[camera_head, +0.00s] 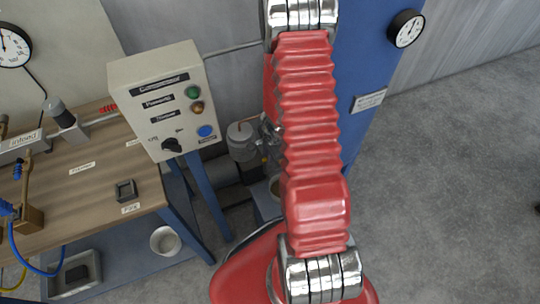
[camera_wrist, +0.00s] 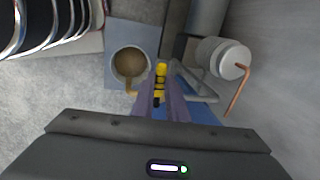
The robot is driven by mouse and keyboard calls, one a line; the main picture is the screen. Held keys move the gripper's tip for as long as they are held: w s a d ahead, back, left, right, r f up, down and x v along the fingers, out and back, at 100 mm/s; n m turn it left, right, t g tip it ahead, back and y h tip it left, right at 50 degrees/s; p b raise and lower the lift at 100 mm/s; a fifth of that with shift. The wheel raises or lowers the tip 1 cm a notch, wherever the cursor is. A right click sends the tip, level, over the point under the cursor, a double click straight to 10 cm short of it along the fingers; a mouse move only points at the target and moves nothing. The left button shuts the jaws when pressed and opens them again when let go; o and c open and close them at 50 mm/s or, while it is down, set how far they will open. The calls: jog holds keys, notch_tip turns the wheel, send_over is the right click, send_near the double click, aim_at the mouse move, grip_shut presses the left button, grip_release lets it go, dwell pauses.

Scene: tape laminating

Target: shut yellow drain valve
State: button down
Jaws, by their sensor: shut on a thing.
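The yellow drain valve (camera_wrist: 161,69) shows in the wrist view as a small yellow and black piece between my fingers. My gripper (camera_wrist: 162,84) is shut on it. The fingers hide part of the valve, and I cannot tell its handle angle. In the head view my red arm hides the valve and most of my gripper.
In the wrist view a cup of brownish contents (camera_wrist: 129,63) stands left of the valve. A grey canister (camera_wrist: 232,62) with a copper pipe (camera_wrist: 238,91) is at the right. The head view shows a control box (camera_head: 165,100), a wooden bench (camera_head: 75,200) and a blue panel (camera_head: 365,60).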

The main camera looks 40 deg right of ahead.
jog(key=shift+w+m, duration=0.15)
jog(key=shift+m, duration=0.25)
jog(key=c, duration=1.7)
grip_release()
jog(key=shift+c, duration=0.2)
jog(key=shift+r, duration=0.25)
notch_tip(320, 180, up, 7)
jog(key=s, duration=0.1)
jog(key=shift+s+a, duration=0.2)
jog(key=shift+f, duration=0.15)
